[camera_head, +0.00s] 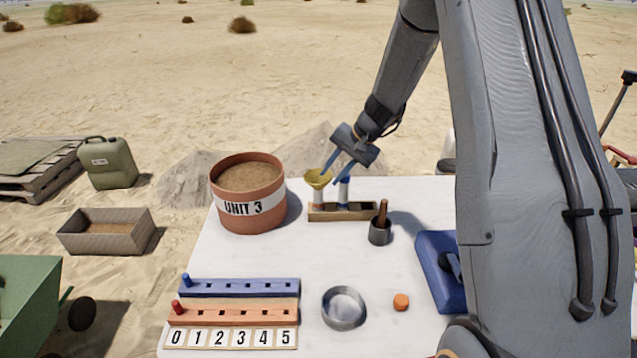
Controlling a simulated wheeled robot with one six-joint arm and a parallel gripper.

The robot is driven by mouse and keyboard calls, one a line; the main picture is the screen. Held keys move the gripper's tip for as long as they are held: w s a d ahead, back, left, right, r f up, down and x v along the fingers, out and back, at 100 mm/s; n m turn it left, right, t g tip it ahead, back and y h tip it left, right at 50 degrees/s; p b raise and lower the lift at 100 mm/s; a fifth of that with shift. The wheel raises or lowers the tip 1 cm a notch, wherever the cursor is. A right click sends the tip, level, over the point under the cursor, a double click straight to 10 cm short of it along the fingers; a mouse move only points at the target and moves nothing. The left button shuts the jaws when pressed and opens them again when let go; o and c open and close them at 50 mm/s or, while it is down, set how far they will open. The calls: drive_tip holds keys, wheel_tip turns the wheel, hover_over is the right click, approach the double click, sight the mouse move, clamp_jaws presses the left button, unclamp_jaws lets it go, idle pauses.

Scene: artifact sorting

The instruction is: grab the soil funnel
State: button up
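The yellow soil funnel (317,179) sits upright over the left end of a small wooden rack (356,213) near the back of the white table. A tube with a reddish band is below it in the rack, and a blue-topped tube stands to its right. My gripper (334,177) comes down from the upper right, with two blue fingers spread apart. The left fingertip is at the funnel's right rim; I cannot tell whether it touches. The right finger is over the blue-topped tube, partly overlapping it.
A large "UNIT 3" pot (247,222) of soil stands left of the rack. A mortar with a pestle (380,228) is close at right. A metal ring (344,309), orange cap (401,302), peg strips (240,288) and blue case (436,275) lie nearer. The middle of the table is clear.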

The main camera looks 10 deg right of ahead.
sight(319, 187)
drive_tip(key=shift+p+x, duration=0.4)
drive_tip(key=shift+x, duration=1.1)
drive_tip(key=shift+s, duration=0.1)
clamp_jaws()
